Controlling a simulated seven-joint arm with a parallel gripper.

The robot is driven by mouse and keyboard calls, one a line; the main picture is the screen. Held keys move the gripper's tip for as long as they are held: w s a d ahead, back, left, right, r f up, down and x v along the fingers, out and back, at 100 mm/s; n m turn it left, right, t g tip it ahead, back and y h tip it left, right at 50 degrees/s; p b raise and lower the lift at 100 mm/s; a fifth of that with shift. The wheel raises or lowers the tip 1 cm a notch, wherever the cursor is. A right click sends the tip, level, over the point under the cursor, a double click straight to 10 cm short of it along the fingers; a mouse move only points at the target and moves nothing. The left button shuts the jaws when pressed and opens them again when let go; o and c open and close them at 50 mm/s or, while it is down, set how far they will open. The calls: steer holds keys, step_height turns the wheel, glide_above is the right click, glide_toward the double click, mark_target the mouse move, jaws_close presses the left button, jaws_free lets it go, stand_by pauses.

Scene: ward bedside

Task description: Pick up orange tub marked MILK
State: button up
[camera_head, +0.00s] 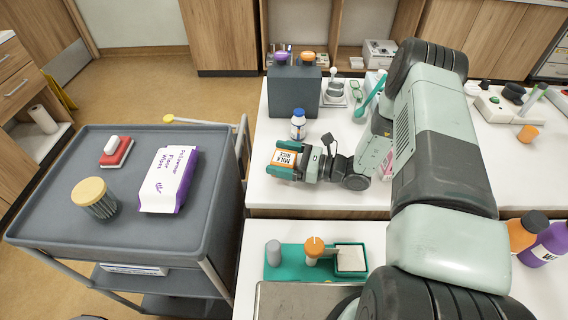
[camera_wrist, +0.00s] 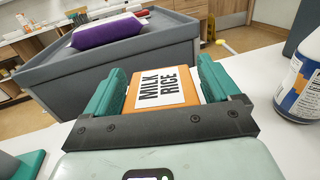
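The orange tub (camera_head: 284,158) has a white label that reads MILK RICE. It is at the left part of the white counter, and it also shows in the wrist view (camera_wrist: 163,88). My gripper (camera_head: 285,160) has its two teal fingers along opposite sides of the tub, one on each side in the wrist view (camera_wrist: 160,90).
A white bottle with a blue cap (camera_head: 298,124) stands just behind the tub. A dark grey box (camera_head: 294,92) is farther back. A grey cart (camera_head: 60,205) with a wipes pack (camera_head: 165,180) is at left. A green tray (camera_head: 277,272) is in front.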

steer(key=c, duration=1)
steer(key=shift+r, duration=0.15)
